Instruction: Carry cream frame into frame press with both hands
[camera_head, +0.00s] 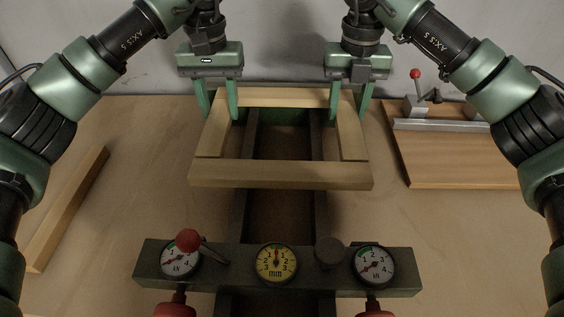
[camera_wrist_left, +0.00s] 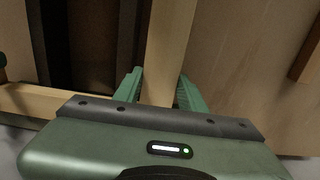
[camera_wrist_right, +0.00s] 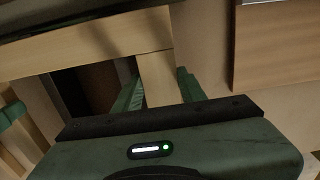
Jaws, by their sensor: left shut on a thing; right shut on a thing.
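The cream frame (camera_head: 281,174) is a rectangle of pale wooden bars, held over the dark rails of the frame press (camera_head: 277,215). My left gripper (camera_head: 218,113) is shut on the frame's left bar; in the left wrist view the bar (camera_wrist_left: 170,45) runs between the green fingers. My right gripper (camera_head: 348,113) is shut on the right bar, which also shows between the fingers in the right wrist view (camera_wrist_right: 158,78). The press has a front beam with dials (camera_head: 276,264). Whether the frame touches the rails I cannot tell.
A loose wooden strip (camera_head: 68,209) lies on the bench at left. A wooden board (camera_head: 455,172) with a metal rail and a red-knobbed lever (camera_head: 416,76) lies at right. A red knob (camera_head: 188,240) rises above the front beam. A grey wall stands behind.

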